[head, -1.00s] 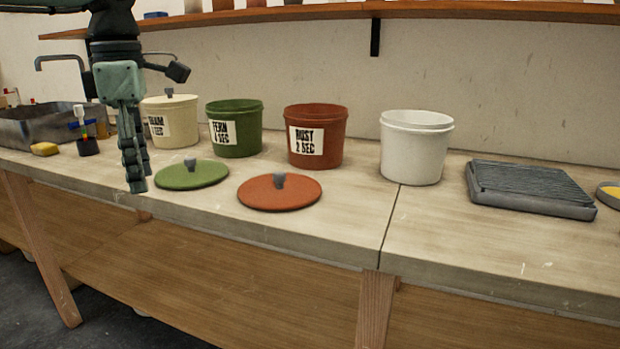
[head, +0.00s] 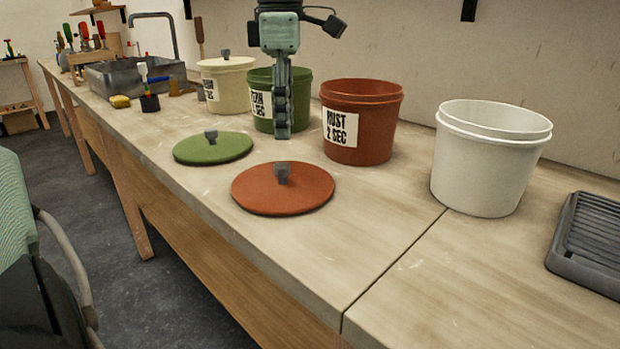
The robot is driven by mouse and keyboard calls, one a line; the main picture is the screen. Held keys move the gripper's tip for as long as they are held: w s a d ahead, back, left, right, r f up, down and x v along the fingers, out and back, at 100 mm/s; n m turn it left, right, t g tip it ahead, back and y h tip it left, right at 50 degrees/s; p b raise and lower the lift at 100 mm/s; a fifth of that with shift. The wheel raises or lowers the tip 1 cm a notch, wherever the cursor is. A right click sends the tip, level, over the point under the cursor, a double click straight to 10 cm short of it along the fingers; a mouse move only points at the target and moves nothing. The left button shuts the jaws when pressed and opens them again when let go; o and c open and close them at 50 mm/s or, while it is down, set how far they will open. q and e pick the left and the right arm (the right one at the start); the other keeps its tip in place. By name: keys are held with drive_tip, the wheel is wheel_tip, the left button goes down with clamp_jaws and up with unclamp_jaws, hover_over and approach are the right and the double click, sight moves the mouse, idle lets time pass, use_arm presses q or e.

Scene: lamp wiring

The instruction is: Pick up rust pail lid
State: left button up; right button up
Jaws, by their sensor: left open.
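The rust pail lid (head: 258,194) is a round orange-brown disc with a grey knob (head: 283,172) on top. It lies flat on the bench in front of the rust pail (head: 366,128), which is open and labelled "RUST 2 SEC". My left gripper (head: 282,136) points down, open and empty, above and behind the lid's knob in the head view. It covers part of the green fern pail. Its fingers are seen edge-on, so the gap between them does not show. My right gripper is not in view.
The green lid (head: 205,153) lies just left of the rust lid. The fern pail (head: 258,78), the lidded cream pail (head: 222,90) and the white pail (head: 485,165) stand along the back. A ribbed grey tray (head: 594,240) is at right. The front bench is clear.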

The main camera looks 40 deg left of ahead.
sight(282, 164)
use_arm(q)
drive_tip(key=shift+s+a+f, duration=0.1)
drive_tip(key=shift+f, duration=0.7)
drive_tip(key=shift+s+a+f, duration=0.1)
drive_tip(key=shift+f, duration=0.65)
wheel_tip(282, 164, down, 5)
drive_tip(key=shift+a+r+p, duration=0.1)
drive_tip(key=shift+r+p, duration=0.05)
drive_tip(key=shift+p, duration=0.15)
clamp_jaws()
